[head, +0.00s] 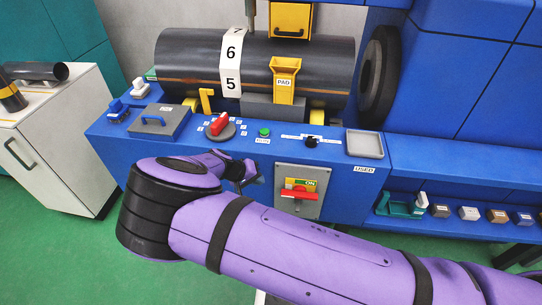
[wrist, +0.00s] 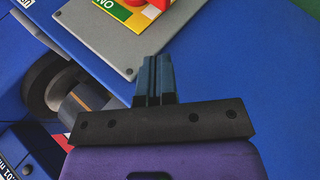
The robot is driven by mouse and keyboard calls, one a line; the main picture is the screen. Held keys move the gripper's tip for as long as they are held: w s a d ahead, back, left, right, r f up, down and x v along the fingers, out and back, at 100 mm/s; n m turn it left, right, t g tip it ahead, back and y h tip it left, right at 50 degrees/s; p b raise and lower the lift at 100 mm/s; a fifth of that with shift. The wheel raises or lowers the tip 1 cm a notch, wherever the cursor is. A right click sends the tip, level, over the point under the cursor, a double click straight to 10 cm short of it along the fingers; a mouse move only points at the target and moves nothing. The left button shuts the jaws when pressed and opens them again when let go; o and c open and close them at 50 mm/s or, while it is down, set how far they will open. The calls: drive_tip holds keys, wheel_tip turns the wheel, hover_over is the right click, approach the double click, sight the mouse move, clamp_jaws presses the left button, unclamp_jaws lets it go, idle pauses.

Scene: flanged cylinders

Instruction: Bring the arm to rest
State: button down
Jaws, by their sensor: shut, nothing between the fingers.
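My purple arm reaches in from the lower right of the head view and bends back over the front of the blue machine. My gripper (head: 254,181) is small and partly hidden there, close to the machine's front face and left of the grey switch panel (head: 318,178). In the wrist view my gripper (wrist: 153,75) shows its two dark fingers together, with nothing between them. The grey switch panel (wrist: 112,35) lies beyond the fingertips, with part of a red handle at the top edge. The fingers look apart from it, though the gap is hard to judge.
A large dark cylinder (head: 190,60) lies across the blue machine (head: 350,190). On the machine's ledge are a red knob (head: 219,123), a green button (head: 264,132) and a grey tray (head: 365,144). A white cabinet (head: 70,140) stands left. Several small blocks sit on the right shelf.

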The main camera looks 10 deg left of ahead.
drive_tip(key=w+d+r+m+g+y, duration=0.2)
drive_tip(key=d+r, duration=0.4)
drive_tip(key=r, duration=0.3)
drive_tip(key=w+d+r+m+g+y, duration=0.1)
drive_tip(key=w+d+r+g, duration=0.1)
drive_tip(key=d+r, duration=0.6)
drive_tip(key=s+d+r+m+y, duration=0.1)
drive_tip(key=s+d+r+y, duration=0.1)
drive_tip(key=d+r, duration=0.6)
drive_tip(key=s+d+r+y, duration=0.2)
drive_tip(key=s+d+r, duration=0.15)
drive_tip(key=r, duration=0.95)
drive_tip(key=s+d+r+t+y, duration=0.2)
drive_tip(key=s+d+r, duration=0.9)
drive_tip(key=s+d+r+t, duration=0.1)
drive_tip(key=s+d, duration=0.1)
drive_tip(key=s, duration=0.5)
drive_tip(key=s+d+r+t+h, duration=0.1)
drive_tip(key=s+d, duration=0.2)
drive_tip(key=s, duration=0.4)
drive_tip(key=shift+s+d+r+t, duration=0.25)
drive_tip(key=shift+s+r+t, duration=0.05)
drive_tip(key=shift+s, duration=0.05)
